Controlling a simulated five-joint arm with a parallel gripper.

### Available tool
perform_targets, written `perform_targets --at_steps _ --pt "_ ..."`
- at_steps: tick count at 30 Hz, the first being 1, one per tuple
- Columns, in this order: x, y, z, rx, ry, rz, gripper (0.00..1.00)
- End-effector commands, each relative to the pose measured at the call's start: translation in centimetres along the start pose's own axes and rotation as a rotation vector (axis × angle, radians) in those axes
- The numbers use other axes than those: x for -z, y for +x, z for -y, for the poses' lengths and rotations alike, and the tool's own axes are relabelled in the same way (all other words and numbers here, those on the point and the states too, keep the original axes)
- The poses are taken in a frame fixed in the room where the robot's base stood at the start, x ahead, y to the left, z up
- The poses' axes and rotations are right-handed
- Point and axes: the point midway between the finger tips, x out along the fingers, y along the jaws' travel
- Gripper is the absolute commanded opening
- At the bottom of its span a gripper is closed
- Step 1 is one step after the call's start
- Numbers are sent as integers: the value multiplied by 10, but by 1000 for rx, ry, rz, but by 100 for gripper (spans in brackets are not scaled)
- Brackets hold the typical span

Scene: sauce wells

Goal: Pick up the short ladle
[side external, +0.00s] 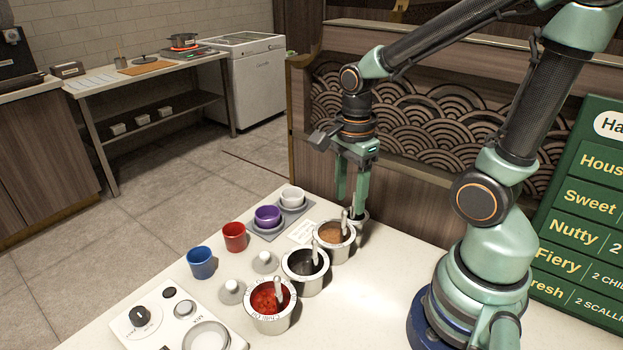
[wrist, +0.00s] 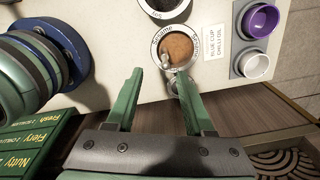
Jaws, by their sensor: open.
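Three steel wells each hold a ladle: one stands in the red sauce (side external: 279,288), one in the dark sauce (side external: 315,254), and one in the brown sesame sauce (side external: 345,223). I cannot tell for sure which is the short ladle. The sesame ladle (wrist: 165,61) also shows in the wrist view, just ahead of my fingertips. My gripper (side external: 351,203) is open and empty, pointing down above the sesame well's far side. In the wrist view my gripper (wrist: 160,75) has its two green fingers apart, with the sesame well beyond them.
Grey knobbed lids (side external: 231,291) stand beside the wells. A blue cup (side external: 201,263) and red cup (side external: 234,237) stand to the left. Purple (side external: 267,216) and white (side external: 292,197) cups sit on a grey tray. A control panel (side external: 160,320) is at front left. The counter's far edge is close to my gripper.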

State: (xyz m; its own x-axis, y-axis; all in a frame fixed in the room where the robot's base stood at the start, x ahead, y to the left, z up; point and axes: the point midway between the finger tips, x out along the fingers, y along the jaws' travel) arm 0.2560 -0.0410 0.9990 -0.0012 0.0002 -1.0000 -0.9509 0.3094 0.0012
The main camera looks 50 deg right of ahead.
Motion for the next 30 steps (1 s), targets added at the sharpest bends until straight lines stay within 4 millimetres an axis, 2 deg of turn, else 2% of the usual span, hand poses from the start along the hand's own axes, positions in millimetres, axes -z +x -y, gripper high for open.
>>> perform_targets --at_steps 13,23,24,26,27,28,30 --pt "-5 46 7 -3 -1 -1 53" --pt "-5 52 8 2 -1 0 53" --pt "-5 52 8 2 -1 0 45" --pt "-5 52 8 2 -1 0 22" --pt "-5 52 8 2 -1 0 7" --pt "-5 52 8 2 -1 0 0" --pt "-5 52 8 2 -1 0 0"
